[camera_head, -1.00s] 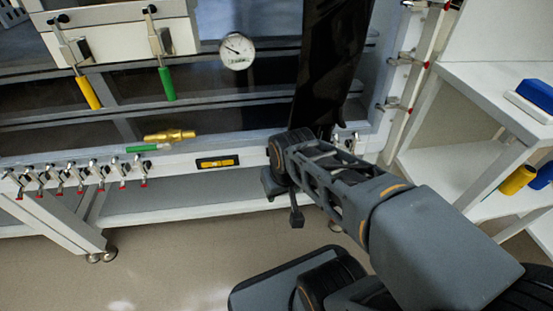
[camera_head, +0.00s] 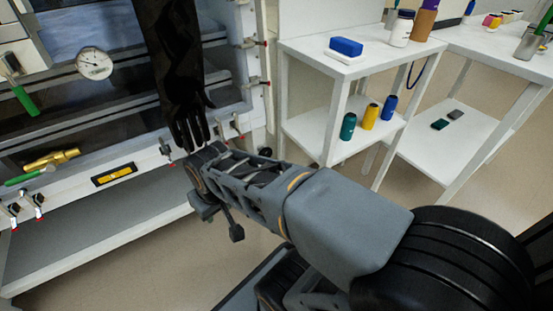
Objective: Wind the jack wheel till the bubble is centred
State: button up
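A spirit level (camera_head: 115,174) with a yellow vial in a dark frame is on the white front rail of the glovebox, left of my arm. Its bubble is too small to make out. I cannot pick out the jack wheel; it may be outside the view or hidden behind my arm. My gripper (camera_head: 222,218) is at the far end of my arm, low in front of the glovebox and to the right of the level. Its fingers are mostly hidden, so I cannot tell whether it is open or holds anything.
A black glove (camera_head: 180,75) hangs in front of the glovebox, just above my wrist. A round gauge (camera_head: 94,63), a brass fitting (camera_head: 52,159) and clamps are at left. A white shelf (camera_head: 302,128) with bottles stands at right. Floor is clear between shelf and glovebox.

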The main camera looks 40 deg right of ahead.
aim_at(267, 151)
jog(key=z, duration=2.5)
jog(key=k, duration=0.65)
jog(key=u, duration=1.1)
jog(key=i, duration=0.9)
jog(key=z, duration=0.15)
jog(key=k, duration=0.85)
jog(key=u, duration=0.6)
jog(key=i, duration=0.4)
jog(key=u, duration=0.2)
